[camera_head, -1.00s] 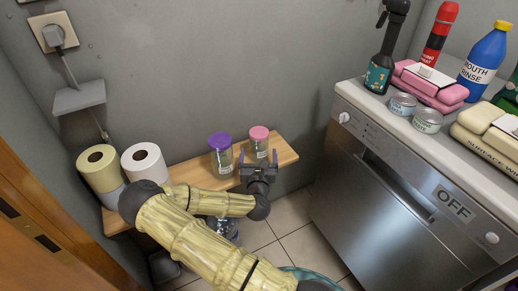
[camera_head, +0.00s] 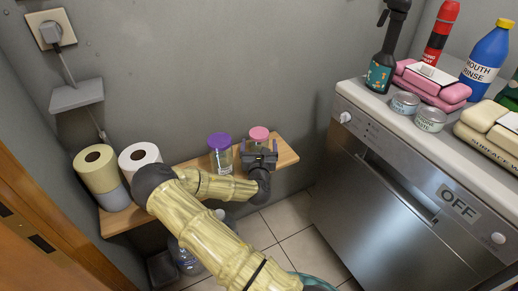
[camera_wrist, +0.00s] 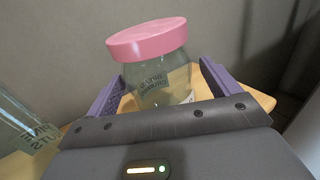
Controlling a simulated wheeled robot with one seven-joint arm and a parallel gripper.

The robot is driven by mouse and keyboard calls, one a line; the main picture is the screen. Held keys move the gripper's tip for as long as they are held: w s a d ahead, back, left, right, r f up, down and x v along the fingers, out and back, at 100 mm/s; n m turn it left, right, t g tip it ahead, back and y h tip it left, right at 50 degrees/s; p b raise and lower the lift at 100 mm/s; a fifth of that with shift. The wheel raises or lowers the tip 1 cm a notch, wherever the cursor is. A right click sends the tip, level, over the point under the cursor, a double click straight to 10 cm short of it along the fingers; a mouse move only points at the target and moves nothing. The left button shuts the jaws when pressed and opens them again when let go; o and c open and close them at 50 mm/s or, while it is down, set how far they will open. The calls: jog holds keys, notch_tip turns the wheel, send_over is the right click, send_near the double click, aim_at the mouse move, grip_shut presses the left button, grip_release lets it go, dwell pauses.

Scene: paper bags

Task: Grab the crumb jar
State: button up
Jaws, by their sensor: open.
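A glass jar with a pink lid (camera_head: 258,134) stands on the wooden shelf against the wall. In the wrist view the pink-lidded jar (camera_wrist: 151,62) fills the middle; its label is hard to read. My gripper (camera_head: 259,151) is open, with one purple finger on each side of the jar's body in the wrist view. I cannot tell whether either finger touches the glass. A second glass jar with a purple lid (camera_head: 220,150) stands just to the left; part of its clear side (camera_wrist: 22,125) shows at the wrist view's left edge.
Toilet rolls (camera_head: 139,158) stand on the left end of the shelf (camera_head: 286,152). A steel dishwasher (camera_head: 390,195) stands to the right, with bottles and soap on top. Bottles stand on the floor under the shelf.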

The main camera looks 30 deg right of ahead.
aim_at(259, 133)
dwell(0.3)
jog(key=c, duration=1.2)
jog(key=shift+r, duration=0.15)
notch_tip(259, 133, up, 10)
jog(key=p, duration=0.3)
jog(key=shift+p, duration=0.35)
